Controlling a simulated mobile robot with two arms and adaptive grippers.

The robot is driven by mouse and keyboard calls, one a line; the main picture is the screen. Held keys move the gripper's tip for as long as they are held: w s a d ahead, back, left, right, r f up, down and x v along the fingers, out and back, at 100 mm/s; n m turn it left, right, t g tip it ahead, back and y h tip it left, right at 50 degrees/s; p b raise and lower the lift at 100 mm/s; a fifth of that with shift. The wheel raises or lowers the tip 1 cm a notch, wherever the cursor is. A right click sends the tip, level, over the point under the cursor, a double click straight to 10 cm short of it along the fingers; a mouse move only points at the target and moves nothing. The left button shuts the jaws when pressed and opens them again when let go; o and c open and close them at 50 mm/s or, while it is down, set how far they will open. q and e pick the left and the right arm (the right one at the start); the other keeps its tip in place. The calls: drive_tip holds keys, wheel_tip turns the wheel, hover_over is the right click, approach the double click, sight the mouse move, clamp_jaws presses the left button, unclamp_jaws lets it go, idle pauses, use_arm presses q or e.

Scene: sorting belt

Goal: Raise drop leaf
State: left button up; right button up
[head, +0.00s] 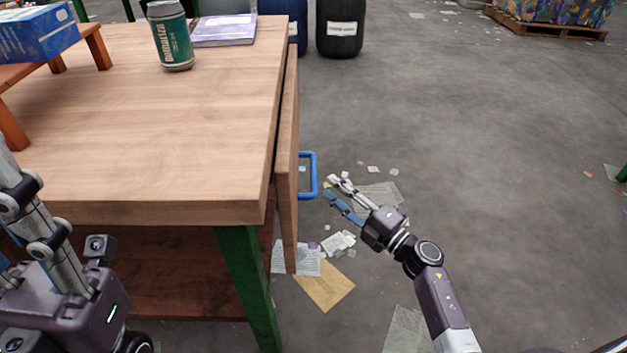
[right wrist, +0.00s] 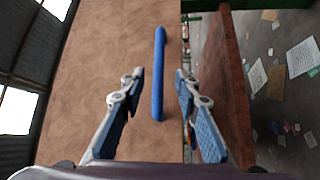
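The drop leaf (head: 289,150) hangs down along the right side of the wooden table (head: 150,110). A blue handle (head: 313,176) sticks out from its outer face. In the right wrist view the leaf (right wrist: 100,60) fills the left middle and the handle (right wrist: 158,75) stands upright between my fingers. My right gripper (head: 332,187) is open just to the right of the handle, apart from it and with nothing in it; it also shows in the right wrist view (right wrist: 158,75). My left arm is at the lower left in the head view, but its fingertips are out of frame.
A green can (head: 171,38), a purple book (head: 224,30) and a blue box (head: 38,35) on a small wooden stand are on the tabletop. Papers (head: 325,286) litter the floor. Dark barrels (head: 341,28) stand behind.

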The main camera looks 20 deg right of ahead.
sight(313, 171)
drive_tip(key=b+x, duration=0.2)
drive_tip(key=x, duration=0.5)
drive_tip(key=shift+w+a, duration=0.15)
drive_tip(key=shift+w, duration=0.05)
drive_tip(key=shift+r, duration=0.1)
clamp_jaws()
